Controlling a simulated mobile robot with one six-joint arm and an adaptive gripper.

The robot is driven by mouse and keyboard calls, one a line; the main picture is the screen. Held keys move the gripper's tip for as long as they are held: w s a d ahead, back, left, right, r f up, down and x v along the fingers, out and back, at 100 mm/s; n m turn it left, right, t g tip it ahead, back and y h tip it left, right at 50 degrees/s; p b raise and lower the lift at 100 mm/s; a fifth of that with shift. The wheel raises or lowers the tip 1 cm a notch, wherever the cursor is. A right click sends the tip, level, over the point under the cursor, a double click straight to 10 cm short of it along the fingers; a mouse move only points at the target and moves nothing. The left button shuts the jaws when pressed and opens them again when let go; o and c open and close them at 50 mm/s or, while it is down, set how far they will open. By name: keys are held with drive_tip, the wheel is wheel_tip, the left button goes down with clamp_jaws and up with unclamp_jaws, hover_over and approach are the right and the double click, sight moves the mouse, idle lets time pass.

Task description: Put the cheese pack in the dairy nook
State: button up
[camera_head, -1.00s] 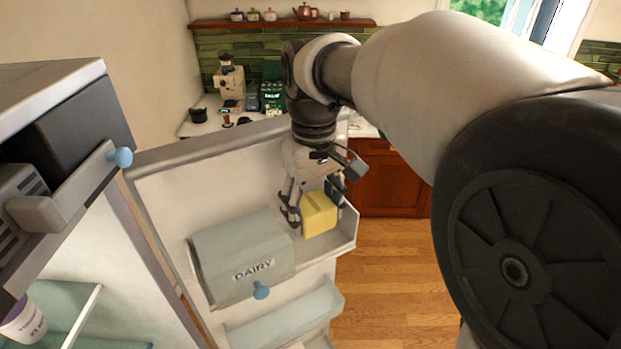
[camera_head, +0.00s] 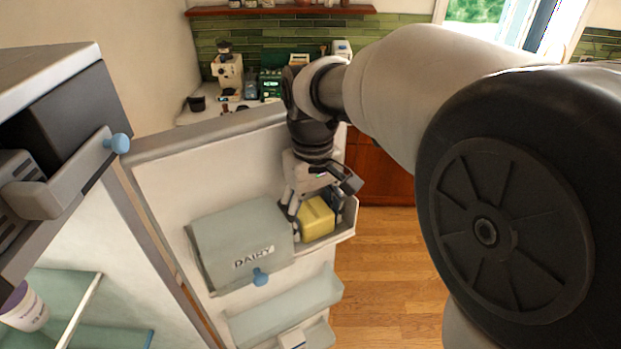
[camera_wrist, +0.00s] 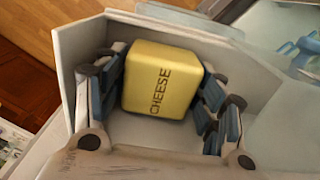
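The yellow cheese pack (camera_head: 317,219), a rounded block, is in the open-topped nook (camera_head: 335,240) on the fridge door, just right of the lidded dairy box. In the wrist view the pack (camera_wrist: 162,80), marked CHEESE, sits between the blue-padded fingers, inside the nook's pale walls (camera_wrist: 235,60). My gripper (camera_head: 317,212) points down into the nook with its fingers against both sides of the pack. Whether the pack's underside touches the nook floor is hidden.
The grey box lettered DAIRY (camera_head: 240,250) has its lid shut, with a blue knob (camera_head: 260,277). A lower door bin (camera_head: 285,308) is beneath. The fridge body with a white tub (camera_head: 24,308) is at left. Wooden floor (camera_head: 390,260) is clear at right.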

sight(312, 211)
wheel_tip(312, 211, up, 12)
drive_tip(key=s+d+f+m+t, duration=0.2)
drive_tip(key=s+d+f, duration=0.2)
drive_tip(key=s, duration=0.5)
drive_tip(key=s+d+f+m+t, duration=0.2)
drive_tip(key=s+d+f, duration=0.3)
drive_tip(key=s+d, duration=0.3)
drive_tip(key=s+m, duration=0.1)
drive_tip(key=s, duration=0.1)
drive_tip(key=shift+s+d+m+t+p, duration=0.3)
drive_tip(key=shift+t+p, duration=0.05)
drive_tip(key=shift+t, duration=0.05)
